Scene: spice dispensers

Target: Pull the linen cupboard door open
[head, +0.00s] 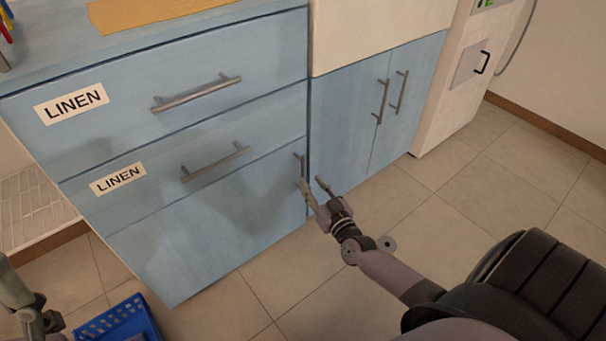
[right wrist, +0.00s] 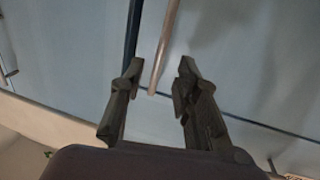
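The blue linen cupboard has two drawers with LINEN labels and, below them, a flat door (head: 215,222) that looks closed. Its upright bar handle (head: 299,166) is near the door's right edge. My right gripper (head: 313,184) is at the lower end of this handle. In the right wrist view the gripper (right wrist: 158,78) is open, and the handle bar (right wrist: 166,48) runs between its fingers with gaps on both sides. My left gripper (head: 42,318) is at the lower left edge, away from the cupboard; its fingers are unclear.
The drawer handles (head: 196,93) and (head: 215,162) stick out above the door. A blue basket (head: 120,320) is on the floor at lower left, and a white wire rack (head: 35,208) stands left. A neighbouring cupboard (head: 345,125) adjoins on the right.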

